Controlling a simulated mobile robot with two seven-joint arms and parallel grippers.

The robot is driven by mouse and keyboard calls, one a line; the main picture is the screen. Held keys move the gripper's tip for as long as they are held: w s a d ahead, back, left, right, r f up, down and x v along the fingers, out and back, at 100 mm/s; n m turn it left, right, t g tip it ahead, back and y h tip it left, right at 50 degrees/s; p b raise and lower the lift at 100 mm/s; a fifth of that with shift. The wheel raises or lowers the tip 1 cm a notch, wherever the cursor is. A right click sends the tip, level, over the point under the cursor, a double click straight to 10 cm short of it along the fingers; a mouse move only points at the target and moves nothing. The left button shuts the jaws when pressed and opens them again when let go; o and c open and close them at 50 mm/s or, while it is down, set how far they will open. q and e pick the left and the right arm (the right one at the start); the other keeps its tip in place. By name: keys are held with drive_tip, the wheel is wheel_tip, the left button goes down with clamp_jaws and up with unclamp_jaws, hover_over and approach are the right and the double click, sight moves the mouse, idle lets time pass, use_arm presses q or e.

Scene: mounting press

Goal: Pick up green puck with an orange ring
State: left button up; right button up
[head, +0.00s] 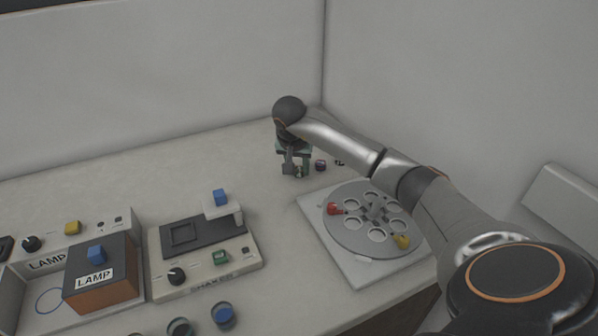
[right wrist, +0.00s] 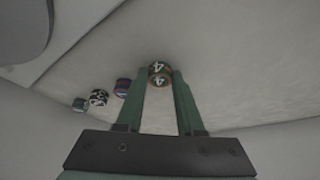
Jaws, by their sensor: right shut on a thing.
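My right gripper (head: 296,172) points down at the back of the table, below the dark wrist. In the right wrist view, its two green fingers (right wrist: 159,80) are closed on the sides of a small puck (right wrist: 159,70). This puck looks dark with a brownish-orange band and pale marks like a 4; its green is hard to make out. In the head view the fingers mostly hide it. I cannot tell whether it is clear of the table. My left gripper is not in view.
Beside the held puck stand a purple-blue puck (right wrist: 122,87), a black-and-white puck (right wrist: 97,97) and a greenish puck (right wrist: 80,104). A round disc with holes (head: 345,225) lies on a white plate to the right. A shaker device (head: 165,285) and lamp box (head: 100,290) stand at left.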

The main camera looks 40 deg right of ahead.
sight(300, 167)
clamp_jaws()
drive_tip(key=shift+r, duration=0.1)
drive_tip(key=shift+r, duration=0.5)
wheel_tip(300, 167, up, 3)
drive_tip(key=shift+s+f, duration=0.1)
drive_tip(key=shift+f, duration=0.1)
drive_tip(key=s+a+r+p, duration=0.1)
drive_tip(key=s+a+r, duration=0.7)
drive_tip(key=s, duration=0.3)
drive_tip(key=shift+a+r, duration=0.15)
drive_tip(key=shift+r, duration=0.5)
